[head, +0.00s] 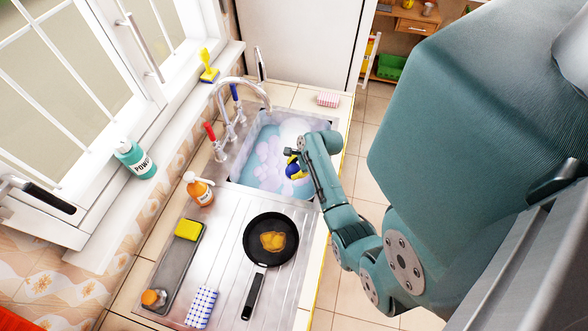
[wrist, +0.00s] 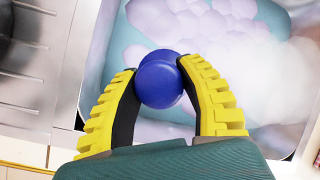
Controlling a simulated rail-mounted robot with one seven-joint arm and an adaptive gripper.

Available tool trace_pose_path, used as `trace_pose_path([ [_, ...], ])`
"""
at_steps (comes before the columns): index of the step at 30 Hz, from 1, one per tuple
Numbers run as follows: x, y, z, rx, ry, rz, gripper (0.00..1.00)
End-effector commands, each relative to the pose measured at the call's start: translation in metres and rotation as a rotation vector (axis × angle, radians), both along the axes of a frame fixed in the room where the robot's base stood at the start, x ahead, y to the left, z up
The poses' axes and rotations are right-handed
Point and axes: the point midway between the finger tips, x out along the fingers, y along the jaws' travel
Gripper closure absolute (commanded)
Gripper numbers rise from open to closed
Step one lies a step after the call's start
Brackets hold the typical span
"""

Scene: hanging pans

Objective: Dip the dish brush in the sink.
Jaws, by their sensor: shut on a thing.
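The sink (head: 241,147) holds blue water and clumps of pale foam. My gripper (head: 293,163) is over the sink's right part, with its yellow fingers around a blue thing (head: 293,170). In the wrist view, my gripper (wrist: 160,70) is shut on this rounded blue thing (wrist: 160,82), which looks like the dish brush's knob. Its bristles are hidden beneath it. The foam lies behind and below the fingers in the wrist view. I cannot tell whether the brush touches the water.
A curved faucet (head: 240,82) with red and blue handles stands at the sink's left. An orange soap bottle (head: 199,189) is by the near left corner. A black pan (head: 256,256) with food, a yellow sponge (head: 188,229) and a checked cloth (head: 201,307) lie on the near counter.

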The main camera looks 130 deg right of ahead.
Motion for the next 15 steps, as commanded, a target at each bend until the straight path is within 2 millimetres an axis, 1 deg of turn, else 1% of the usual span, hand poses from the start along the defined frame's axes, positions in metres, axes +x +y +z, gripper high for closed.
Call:
trace_pose_path([
  [1, 0.000, 0.000, -0.011, -0.001, 0.000, 0.000, 0.89],
  [9, 0.000, 0.000, -0.037, 0.000, 0.000, 0.000, 0.89],
  [11, 0.000, 0.000, -0.040, 0.001, 0.000, 0.000, 0.89],
  [15, 0.000, 0.000, -0.055, 0.000, 0.000, -0.001, 0.89],
])
